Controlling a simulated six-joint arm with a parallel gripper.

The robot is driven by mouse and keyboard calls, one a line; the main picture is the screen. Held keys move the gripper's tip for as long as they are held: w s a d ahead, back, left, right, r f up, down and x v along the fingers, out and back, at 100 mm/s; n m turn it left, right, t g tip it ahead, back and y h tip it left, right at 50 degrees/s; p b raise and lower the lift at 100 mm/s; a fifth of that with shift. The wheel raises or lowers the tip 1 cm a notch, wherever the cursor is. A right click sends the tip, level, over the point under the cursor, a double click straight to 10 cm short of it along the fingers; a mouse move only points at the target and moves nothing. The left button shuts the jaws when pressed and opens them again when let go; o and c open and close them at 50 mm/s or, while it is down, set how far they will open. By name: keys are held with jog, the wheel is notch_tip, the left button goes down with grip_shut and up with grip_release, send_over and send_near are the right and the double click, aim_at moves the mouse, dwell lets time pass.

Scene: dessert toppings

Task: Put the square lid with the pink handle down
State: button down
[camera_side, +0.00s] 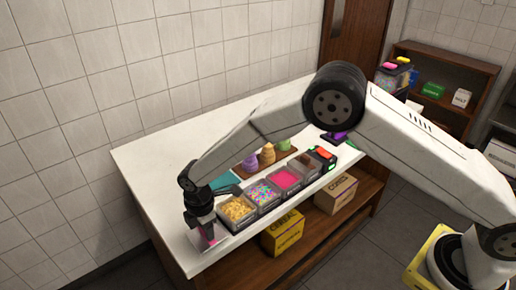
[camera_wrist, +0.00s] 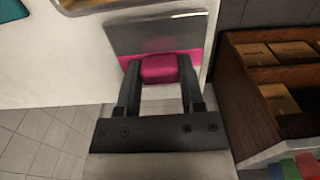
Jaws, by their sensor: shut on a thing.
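My gripper (camera_side: 208,238) is at the near left end of the white counter, pointing down. In the wrist view, my gripper (camera_wrist: 160,85) is shut on the pink handle (camera_wrist: 160,68) of the square lid. The lid (camera_wrist: 150,38) is a glossy grey, see-through plate with a pink band by the handle. In the side view the lid (camera_side: 195,241) is low at the counter's front edge, partly hidden by my gripper. I cannot tell whether it touches the counter.
Square tubs run along the front edge; the closest, with yellow topping (camera_side: 237,208), is just right of my gripper. A sprinkle tub (camera_side: 263,194) and pink tub (camera_side: 286,178) follow. A wooden board (camera_side: 245,168) holds cups behind. The counter's left part (camera_side: 155,165) is clear.

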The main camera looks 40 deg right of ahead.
jog(key=shift+f, duration=0.2)
jog(key=shift+c, duration=1.1)
grip_release()
notch_tip(320, 180, up, 12)
jog(key=shift+r, duration=0.2)
